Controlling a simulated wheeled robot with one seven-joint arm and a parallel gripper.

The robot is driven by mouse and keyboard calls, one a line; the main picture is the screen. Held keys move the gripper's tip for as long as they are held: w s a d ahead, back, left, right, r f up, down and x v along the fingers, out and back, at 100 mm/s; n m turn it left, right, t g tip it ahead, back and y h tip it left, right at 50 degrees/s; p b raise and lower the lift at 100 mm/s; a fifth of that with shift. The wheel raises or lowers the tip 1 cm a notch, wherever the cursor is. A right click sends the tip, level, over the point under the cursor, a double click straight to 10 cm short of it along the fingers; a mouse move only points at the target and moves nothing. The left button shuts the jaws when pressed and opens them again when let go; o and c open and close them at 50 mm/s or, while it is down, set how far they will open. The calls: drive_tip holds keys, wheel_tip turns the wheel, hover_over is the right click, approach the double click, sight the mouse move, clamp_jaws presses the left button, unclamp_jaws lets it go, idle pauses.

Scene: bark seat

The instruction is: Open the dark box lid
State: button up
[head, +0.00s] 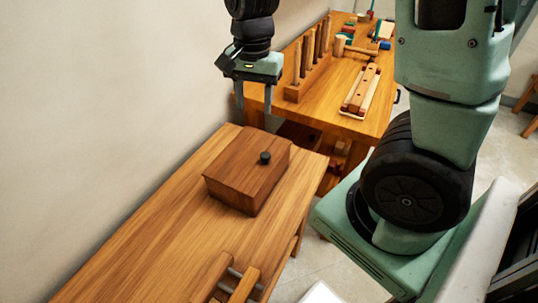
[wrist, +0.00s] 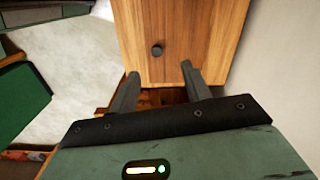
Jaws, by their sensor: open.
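A dark brown wooden box (head: 235,182) sits on the wooden bench (head: 160,235), near the wall. Its flat lid (head: 245,153) looks closed and carries a small black knob (head: 265,157). My gripper (head: 254,103) is open and empty, pointing down above and behind the box in the head view, apart from it. In the wrist view my gripper (wrist: 160,70) has its two dark fingers spread, and the black knob (wrist: 157,50) appears just beyond and between the fingertips. The lid's outline is hard to tell from the bench there.
A second bench (head: 375,110) at the back holds a rack of upright wooden pegs (head: 312,62), a mallet and several small blocks. Wooden pieces with metal rods (head: 232,275) lie on the near bench's front. The wall (head: 90,90) runs close along the left.

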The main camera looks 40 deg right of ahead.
sight(265, 155)
drive_tip(key=d+f, duration=0.1)
drive_tip(key=f, duration=0.5)
drive_tip(key=d+f+m, duration=0.1)
drive_tip(key=f, duration=0.5)
drive_tip(key=d+f+m+b, duration=0.1)
drive_tip(key=f, duration=0.5)
drive_tip(key=shift+w+d, duration=0.2)
drive_tip(key=shift+r, duration=0.1)
clamp_jaws()
